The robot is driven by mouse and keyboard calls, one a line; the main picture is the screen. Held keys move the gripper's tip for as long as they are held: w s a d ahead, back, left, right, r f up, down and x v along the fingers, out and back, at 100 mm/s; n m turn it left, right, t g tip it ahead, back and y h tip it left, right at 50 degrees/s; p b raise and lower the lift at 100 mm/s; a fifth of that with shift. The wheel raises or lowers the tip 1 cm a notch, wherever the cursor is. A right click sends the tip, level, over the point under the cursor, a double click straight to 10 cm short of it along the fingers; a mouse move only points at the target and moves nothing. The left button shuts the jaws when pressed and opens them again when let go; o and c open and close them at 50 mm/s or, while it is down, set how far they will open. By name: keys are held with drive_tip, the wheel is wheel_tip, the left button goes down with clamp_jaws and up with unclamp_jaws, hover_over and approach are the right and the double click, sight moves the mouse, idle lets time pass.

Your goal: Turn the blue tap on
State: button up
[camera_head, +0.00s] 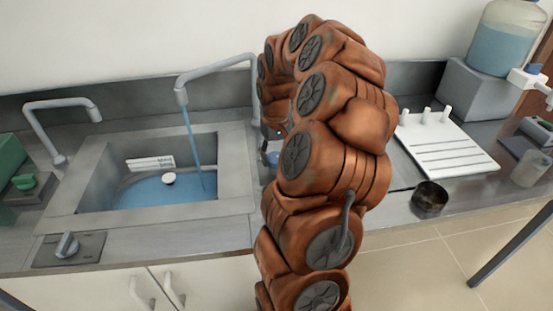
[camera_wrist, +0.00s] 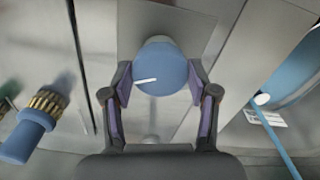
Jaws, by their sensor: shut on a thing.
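The blue tap (camera_wrist: 160,66) is a round knob with a white line on its face, on a grey plate in the wrist view. The white line lies near level, across the left half of the knob. My gripper (camera_wrist: 159,82) has one finger on each side of the knob and is shut on it. A stream of blue water (camera_head: 194,150) runs from the right faucet (camera_head: 215,68) into the sink.
The sink (camera_head: 95,180) holds blue water with small white things. A grey knob (camera_head: 68,245) sits at the counter's front left. A white rack (camera_head: 445,150) and a dark cup (camera_head: 429,198) stand right of my arm. A blue fitting with brass (camera_wrist: 38,122) is left in the wrist view.

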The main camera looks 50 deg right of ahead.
sight(276, 157)
drive_tip(key=shift+n+b, duration=0.4)
drive_tip(key=shift+n, duration=0.6)
drive_tip(key=o, duration=1.2)
drive_tip(key=shift+c, duration=0.2)
wheel_tip(276, 157, up, 12)
